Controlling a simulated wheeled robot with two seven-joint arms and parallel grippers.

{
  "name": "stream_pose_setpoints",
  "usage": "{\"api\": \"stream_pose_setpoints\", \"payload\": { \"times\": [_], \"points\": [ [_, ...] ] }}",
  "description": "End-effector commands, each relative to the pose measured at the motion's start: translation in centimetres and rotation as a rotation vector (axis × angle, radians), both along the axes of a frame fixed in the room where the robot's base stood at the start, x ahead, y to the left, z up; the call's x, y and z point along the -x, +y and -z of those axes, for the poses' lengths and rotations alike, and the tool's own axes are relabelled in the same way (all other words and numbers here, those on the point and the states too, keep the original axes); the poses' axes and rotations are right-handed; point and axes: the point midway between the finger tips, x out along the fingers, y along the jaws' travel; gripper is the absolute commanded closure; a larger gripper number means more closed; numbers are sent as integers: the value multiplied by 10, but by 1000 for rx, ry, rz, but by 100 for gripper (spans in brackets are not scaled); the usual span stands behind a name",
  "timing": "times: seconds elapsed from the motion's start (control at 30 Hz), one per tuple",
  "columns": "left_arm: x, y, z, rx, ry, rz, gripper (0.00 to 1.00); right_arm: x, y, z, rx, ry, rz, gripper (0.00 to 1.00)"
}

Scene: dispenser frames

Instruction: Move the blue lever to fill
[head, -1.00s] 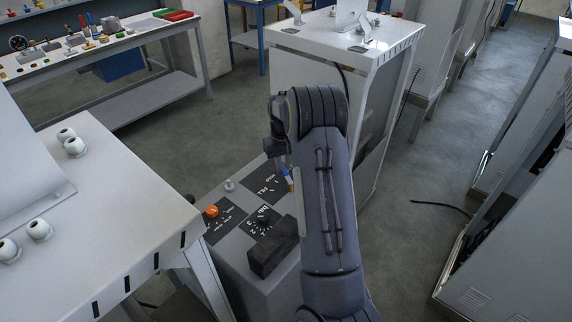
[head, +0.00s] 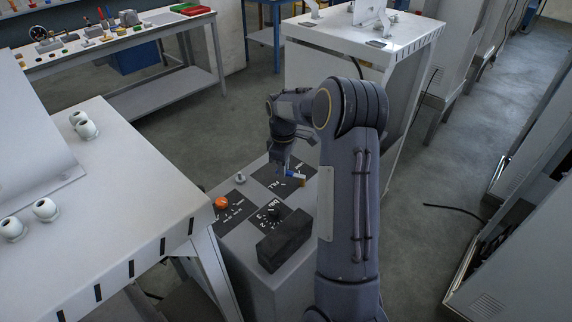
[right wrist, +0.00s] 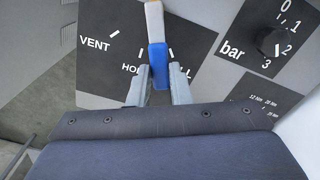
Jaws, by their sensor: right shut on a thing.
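The blue lever (right wrist: 158,62) has a blue grip and a pale tan end, and lies over a black plate (right wrist: 105,65) marked VENT, HOLD and FILL. In the right wrist view its blue end points down the picture, between the HOLD and FILL marks, partly hiding both words. My right gripper (right wrist: 158,88) is shut on the blue end, one finger on each side. In the head view the lever (head: 290,174) shows small under my right gripper (head: 282,168), on top of a grey box (head: 232,260). My left gripper is not in view.
Beside the plate are a black bar dial (right wrist: 272,42), an orange knob (head: 221,202), a small silver toggle (head: 240,178) and a raised black block (head: 284,240). A white bench (head: 120,180) stands close on the left, and a white cabinet (head: 330,80) behind the box.

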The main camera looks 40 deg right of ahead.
Motion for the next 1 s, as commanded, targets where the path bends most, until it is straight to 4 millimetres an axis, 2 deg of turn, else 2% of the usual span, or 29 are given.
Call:
{"api": "stream_pose_setpoints", "payload": {
  "times": [0.4,1.0],
  "points": [
    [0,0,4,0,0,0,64,7,11,-1,2,-5,-231,100],
    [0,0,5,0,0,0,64,9,13,-2,2,-5,-283,100]
  ]
}}
